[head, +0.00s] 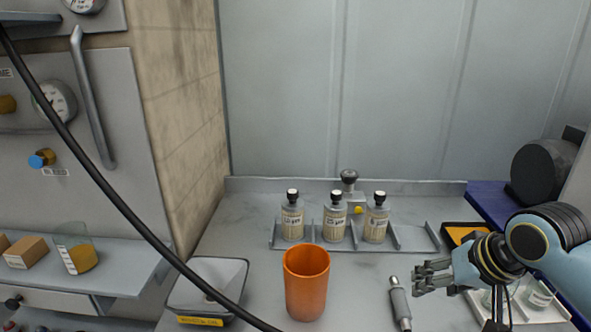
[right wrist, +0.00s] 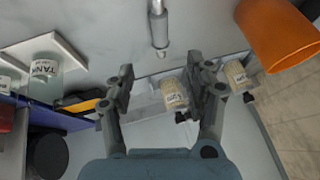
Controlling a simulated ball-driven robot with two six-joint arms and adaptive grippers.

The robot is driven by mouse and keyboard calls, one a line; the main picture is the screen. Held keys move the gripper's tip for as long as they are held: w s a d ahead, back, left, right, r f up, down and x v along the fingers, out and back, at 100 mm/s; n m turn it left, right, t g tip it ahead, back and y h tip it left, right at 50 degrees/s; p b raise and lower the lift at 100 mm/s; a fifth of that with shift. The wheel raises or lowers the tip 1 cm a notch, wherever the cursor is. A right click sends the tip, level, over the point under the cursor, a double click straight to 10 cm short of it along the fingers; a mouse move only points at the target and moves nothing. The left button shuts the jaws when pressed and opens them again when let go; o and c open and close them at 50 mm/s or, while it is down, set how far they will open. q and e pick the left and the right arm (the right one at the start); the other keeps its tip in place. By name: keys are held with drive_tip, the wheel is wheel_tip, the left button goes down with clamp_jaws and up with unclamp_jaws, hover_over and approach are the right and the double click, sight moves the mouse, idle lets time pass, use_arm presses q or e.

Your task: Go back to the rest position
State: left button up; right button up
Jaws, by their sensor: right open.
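My right gripper (head: 432,277) is over the right side of the grey table (head: 355,290), apart from everything near it. In the right wrist view my right gripper (right wrist: 165,85) has its two fingers spread with nothing between the tips. A metal cylindrical tool (head: 400,303) lies on the table just left of the gripper; it also shows in the right wrist view (right wrist: 158,30). My left gripper is in neither view.
An orange cup (head: 306,285) stands mid-table. Several labelled bottles (head: 335,222) stand in a rack (head: 408,240) behind it. A black cable (head: 120,205) crosses the left.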

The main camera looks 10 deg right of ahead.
drive_tip(key=s+a+r+n+g+h, duration=0.1)
drive_tip(key=s+a+r+n, duration=0.1)
drive_tip(key=s, duration=0.8)
drive_tip(key=s+a+r+n+g+h, duration=0.1)
drive_tip(key=s+a+n, duration=0.2)
drive_tip(key=s, duration=0.6)
drive_tip(key=s+d+f+g+b, duration=0.15)
drive_tip(key=f+b, duration=0.35)
drive_tip(key=f, duration=1.3)
drive_tip(key=s+d+f+b, duration=0.15)
drive_tip(key=f+b, duration=0.35)
drive_tip(key=f, duration=1.3)
drive_tip(key=s+f+g+b, duration=0.1)
drive_tip(key=s+f+b, duration=0.2)
drive_tip(key=s+f, duration=0.6)
drive_tip(key=s+f+b, duration=0.3)
drive_tip(key=s+f, duration=0.6)
drive_tip(key=f, duration=0.4)
drive_tip(key=shift+s+d+f+m+g+b, duration=0.15)
drive_tip(key=shift+d+f+m+g+b, duration=0.15)
drive_tip(key=shift+d+m+g+b, duration=0.1)
